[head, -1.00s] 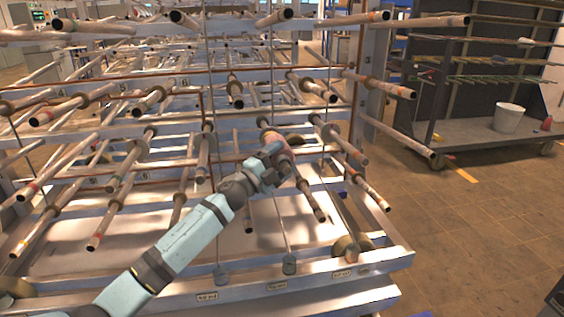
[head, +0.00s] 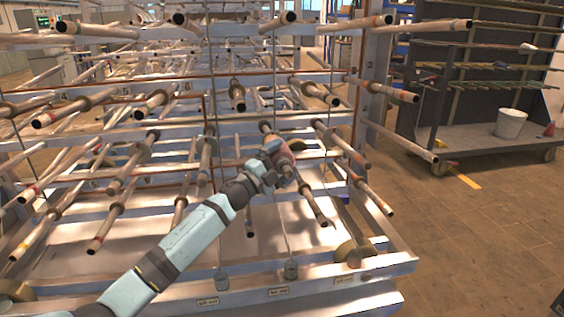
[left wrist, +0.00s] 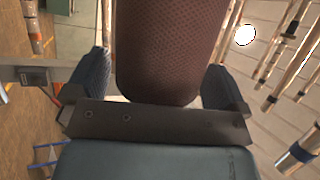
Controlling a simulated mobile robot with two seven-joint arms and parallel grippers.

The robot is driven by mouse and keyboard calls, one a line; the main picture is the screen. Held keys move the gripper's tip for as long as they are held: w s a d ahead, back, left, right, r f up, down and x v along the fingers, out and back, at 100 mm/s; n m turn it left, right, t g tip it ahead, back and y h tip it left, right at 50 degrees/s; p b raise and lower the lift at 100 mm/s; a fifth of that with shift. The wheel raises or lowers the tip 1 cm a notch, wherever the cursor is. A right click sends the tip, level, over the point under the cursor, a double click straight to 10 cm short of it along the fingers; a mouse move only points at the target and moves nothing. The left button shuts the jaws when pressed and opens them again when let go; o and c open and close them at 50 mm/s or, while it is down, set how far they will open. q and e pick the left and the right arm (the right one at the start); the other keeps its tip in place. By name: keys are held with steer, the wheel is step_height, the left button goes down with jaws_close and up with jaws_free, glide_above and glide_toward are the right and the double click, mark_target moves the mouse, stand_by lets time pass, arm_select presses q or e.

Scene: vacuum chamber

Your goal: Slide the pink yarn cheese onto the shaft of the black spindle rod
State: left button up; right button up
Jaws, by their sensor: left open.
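The pink yarn cheese (head: 285,161) shows small in the head view, partly covered by my left gripper. In the left wrist view the cheese (left wrist: 158,50) is a dark reddish, textured body filling the space between the fingers. My left gripper (left wrist: 156,80) is open, with one dark finger on each side of it; a thin gap shows at the left finger. In the head view my left gripper (head: 270,168) is at the cheese's near left side. A rod (head: 312,203) sticks out beyond the cheese, in line with it. I cannot tell which rod is the black spindle rod. My right gripper is not visible.
A metal creel rack (head: 330,273) with many protruding rods surrounds my left arm. Thin vertical wires hang close by, with a grey weight (head: 291,268) below. A dark cart (head: 470,157) with a white bucket (head: 510,123) stands right.

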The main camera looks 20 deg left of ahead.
arm_select(q)
steer(key=shift+f, duration=0.2)
steer(key=v, duration=1.3)
steer(key=shift+s+a, duration=0.25)
steer(key=shift+s, duration=0.1)
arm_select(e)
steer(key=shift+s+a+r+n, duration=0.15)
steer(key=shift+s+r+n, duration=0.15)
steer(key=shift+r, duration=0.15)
